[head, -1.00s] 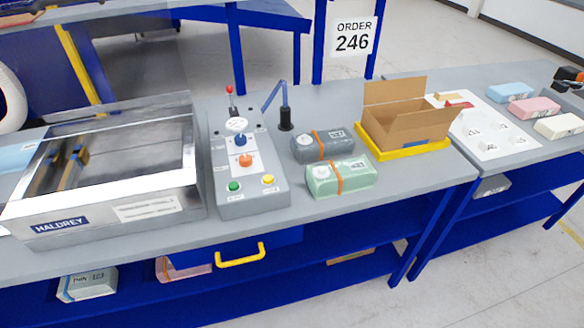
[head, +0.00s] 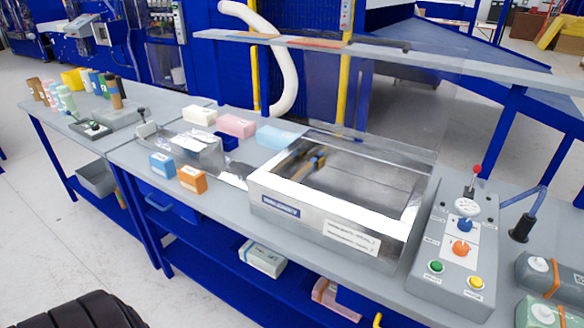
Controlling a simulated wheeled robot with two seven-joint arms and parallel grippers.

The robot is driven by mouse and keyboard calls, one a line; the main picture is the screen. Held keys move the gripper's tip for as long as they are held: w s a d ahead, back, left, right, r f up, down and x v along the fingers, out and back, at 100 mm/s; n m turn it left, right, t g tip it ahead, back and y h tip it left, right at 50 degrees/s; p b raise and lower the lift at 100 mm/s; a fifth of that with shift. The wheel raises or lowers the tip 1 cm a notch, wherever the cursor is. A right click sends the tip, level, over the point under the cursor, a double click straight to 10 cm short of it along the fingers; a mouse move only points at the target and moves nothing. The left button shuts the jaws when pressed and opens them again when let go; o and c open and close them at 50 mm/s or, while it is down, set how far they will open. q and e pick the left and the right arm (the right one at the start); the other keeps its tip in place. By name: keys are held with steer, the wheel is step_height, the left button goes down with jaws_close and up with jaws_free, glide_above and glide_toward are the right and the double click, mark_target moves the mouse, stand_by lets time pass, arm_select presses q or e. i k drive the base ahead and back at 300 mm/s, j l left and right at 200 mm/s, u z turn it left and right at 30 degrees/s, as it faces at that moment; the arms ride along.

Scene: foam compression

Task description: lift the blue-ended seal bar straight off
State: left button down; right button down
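The metal sealing chamber (head: 275,212) stands on the bench in the middle of the head view, its clear lid raised behind it. Inside it, along the left, lie narrow bars (head: 308,165) with tan and blue parts. They are small here, and I cannot tell which one is the blue-ended seal bar or how it is seated. Neither of my grippers shows in the head view.
Right of the chamber stands a grey control box (head: 455,250) with coloured buttons and a lever. Left of it are a blue box (head: 161,165), an orange box (head: 192,179) and pale foam blocks (head: 237,125). A shelf (head: 390,52) runs behind. A black ribbed shape (head: 75,312) fills the bottom left corner.

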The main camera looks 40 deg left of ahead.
mark_target(301, 175)
steer(key=u, duration=1.2)
steer(key=i+j+z, duration=0.35)
steer(key=j, duration=0.2)
steer(key=i+j+z, duration=0.15)
steer(key=j, duration=0.15)
